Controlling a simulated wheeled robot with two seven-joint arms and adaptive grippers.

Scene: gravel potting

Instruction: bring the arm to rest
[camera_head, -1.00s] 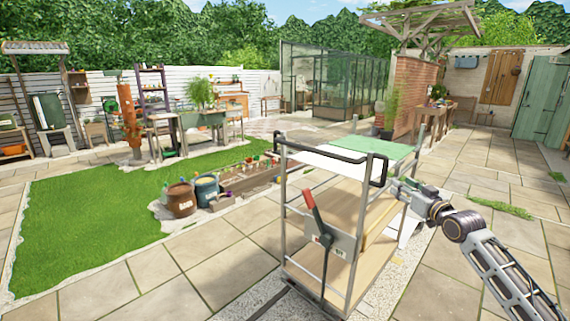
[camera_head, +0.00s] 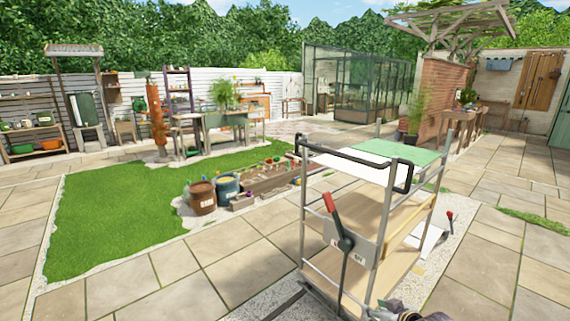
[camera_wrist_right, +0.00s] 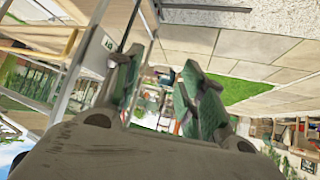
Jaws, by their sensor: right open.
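My right gripper (camera_head: 388,312) shows only in part at the bottom edge of the head view, low beside the near right leg of a metal-framed trolley. In the right wrist view its two green-grey fingers (camera_wrist_right: 164,84) stand apart with nothing between them. Trolley rails and a shelf appear left of the fingers there, apparently close; I cannot tell the exact gap. Most of my right arm is outside the head view. My left gripper is not in view.
The trolley (camera_head: 383,225) stands just ahead, with a green and white top (camera_head: 392,151), wooden shelves and a red-handled lever (camera_head: 335,215). Two barrels (camera_head: 203,197) and a planter bed (camera_head: 270,178) lie beyond, left. Paving (camera_head: 225,265) is clear at left front.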

